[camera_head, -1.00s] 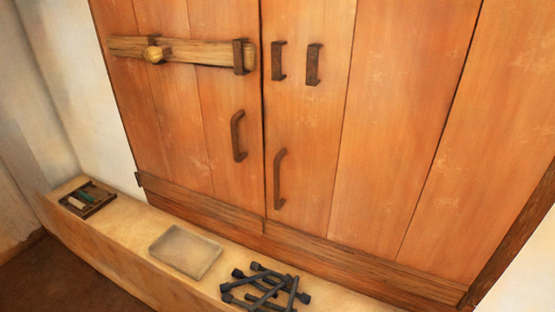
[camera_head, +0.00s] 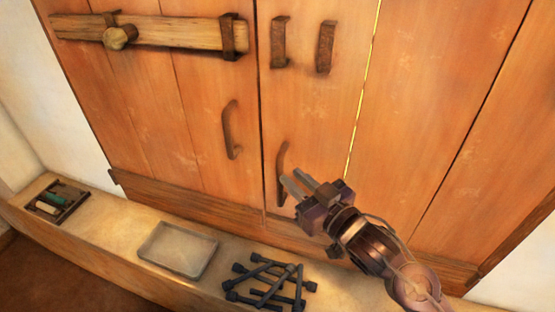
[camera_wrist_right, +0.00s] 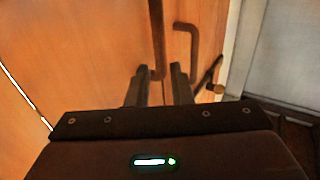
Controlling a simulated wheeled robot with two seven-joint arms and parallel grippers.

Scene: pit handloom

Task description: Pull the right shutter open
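The right shutter (camera_head: 410,130) is a large orange-brown plank panel, and its free edge meets the left shutter (camera_head: 190,130) with no clear gap. Its dark curved handle (camera_head: 283,160) stands upright near that edge. My right gripper (camera_head: 291,186) is at the handle's lower part with its fingers spread. In the right wrist view the handle (camera_wrist_right: 157,40) runs down between the two finger tips; I cannot tell whether they touch it. The left shutter's handle (camera_head: 230,130) also shows in the wrist view (camera_wrist_right: 192,45). My left gripper is out of view.
A wooden bar (camera_head: 170,32) lies across the left shutter only; two empty brackets (camera_head: 325,47) are on the right one. Below, a ledge (camera_head: 115,228) holds a shallow tray (camera_head: 178,250), a small dark box (camera_head: 58,202) and a pile of dark rods (camera_head: 270,285).

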